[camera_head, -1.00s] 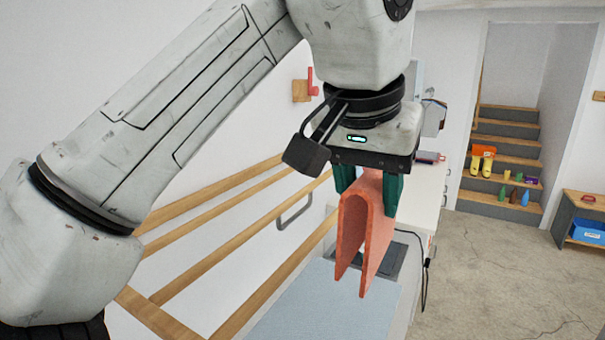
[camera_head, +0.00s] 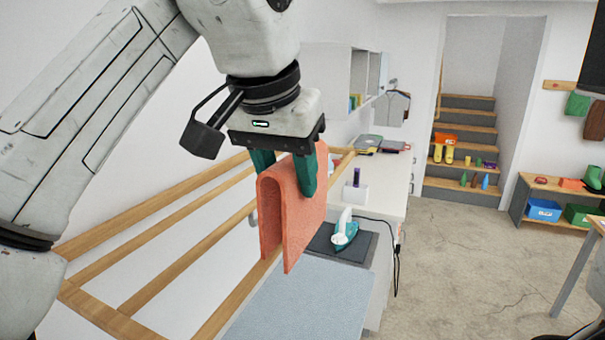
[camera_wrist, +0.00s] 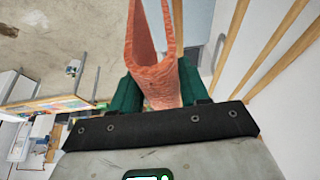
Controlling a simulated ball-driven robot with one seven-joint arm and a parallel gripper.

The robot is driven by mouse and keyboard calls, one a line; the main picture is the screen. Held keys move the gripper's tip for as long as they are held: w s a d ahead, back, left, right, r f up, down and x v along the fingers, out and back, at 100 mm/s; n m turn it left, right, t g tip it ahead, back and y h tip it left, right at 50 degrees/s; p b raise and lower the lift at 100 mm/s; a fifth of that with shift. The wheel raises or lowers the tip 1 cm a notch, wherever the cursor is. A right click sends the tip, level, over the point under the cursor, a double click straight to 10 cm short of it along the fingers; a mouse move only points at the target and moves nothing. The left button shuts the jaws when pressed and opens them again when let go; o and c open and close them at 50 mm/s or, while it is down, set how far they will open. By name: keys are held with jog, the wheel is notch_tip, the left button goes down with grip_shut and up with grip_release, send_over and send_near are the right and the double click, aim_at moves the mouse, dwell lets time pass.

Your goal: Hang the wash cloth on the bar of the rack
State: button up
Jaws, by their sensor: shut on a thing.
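The wash cloth (camera_head: 292,225) is salmon-orange and folded over, its two halves hanging down with a gap between them. My gripper (camera_head: 287,176) is shut on its upper part with green fingers. The wrist view shows the cloth (camera_wrist: 155,78) between the fingers (camera_wrist: 155,88), its halves spread in a U. The rack (camera_head: 85,300) has several long wooden bars along the left wall. Its nearest bar (camera_head: 235,298) runs behind the cloth in the head view. I cannot tell whether the cloth touches it. Wooden bars (camera_wrist: 270,65) show right of the cloth in the wrist view.
A pale blue board (camera_head: 305,303) lies below the cloth. Behind it are a teal and white iron (camera_head: 345,232) on a dark pad and a white counter (camera_head: 385,195). Concrete floor (camera_head: 470,255) is open at right, before the stairs (camera_head: 465,120).

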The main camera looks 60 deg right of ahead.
aim_at(268, 259)
jog(key=shift+w+f+b, duration=0.6)
jog(key=shift+f+b, duration=0.75)
jog(key=shift+f, duration=1.05)
jog(key=shift+w+f+b, duration=0.65)
jog(key=shift+f+b, duration=0.65)
jog(key=shift+f, duration=1.05)
jog(key=shift+w+f+b, duration=0.6)
jog(key=shift+f+b, duration=0.75)
jog(key=shift+f, duration=1.05)
jog(key=o, duration=1.1)
jog(key=shift+o, duration=0.2)
jog(key=shift+a+r, duration=0.1)
jog(key=v, duration=1)
jog(key=shift+a+r+b, duration=0.2)
jog(key=shift+b, duration=0.15)
